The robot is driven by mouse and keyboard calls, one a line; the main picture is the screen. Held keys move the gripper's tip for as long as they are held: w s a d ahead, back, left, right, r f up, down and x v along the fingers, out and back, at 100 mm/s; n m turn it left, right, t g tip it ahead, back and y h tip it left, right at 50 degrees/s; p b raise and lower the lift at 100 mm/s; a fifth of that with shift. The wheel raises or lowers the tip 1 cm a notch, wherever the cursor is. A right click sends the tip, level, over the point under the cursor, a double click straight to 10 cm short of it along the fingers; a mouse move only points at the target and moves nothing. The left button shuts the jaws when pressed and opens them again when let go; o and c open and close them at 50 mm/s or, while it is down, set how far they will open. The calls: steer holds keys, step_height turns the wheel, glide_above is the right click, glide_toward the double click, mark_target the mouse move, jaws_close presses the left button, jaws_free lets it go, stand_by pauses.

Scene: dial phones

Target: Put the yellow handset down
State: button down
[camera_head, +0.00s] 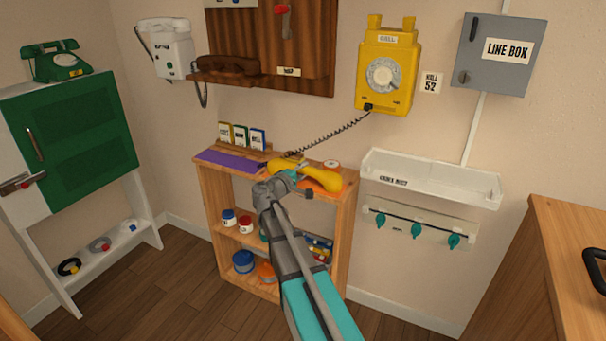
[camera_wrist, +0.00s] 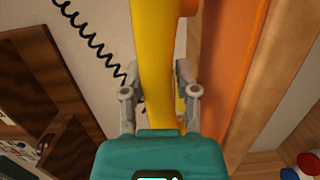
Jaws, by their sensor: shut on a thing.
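The yellow handset (camera_head: 322,178) is in my gripper (camera_head: 292,180), over the top of the small wooden shelf (camera_head: 203,190). In the wrist view the yellow handset (camera_wrist: 156,55) runs between the two fingers of my gripper (camera_wrist: 160,92), which are shut on it. An orange mat (camera_wrist: 228,75) shows close beside the handset; I cannot tell whether they touch. The coiled cord (camera_head: 335,134) runs up to the yellow wall phone (camera_head: 386,70), whose top cradle is empty. My gripper hides part of the handset in the head view.
A purple mat (camera_head: 222,160) and several small upright boxes (camera_head: 240,137) are on the left of the shelf top. A round roll-like item (camera_head: 332,165) sits behind the handset. A white tray (camera_head: 430,184) is on the wall to the right.

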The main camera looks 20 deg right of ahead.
steer(key=c, duration=0.6)
jaws_free()
steer(key=shift+c, duration=0.2)
steer(key=v, duration=1.2)
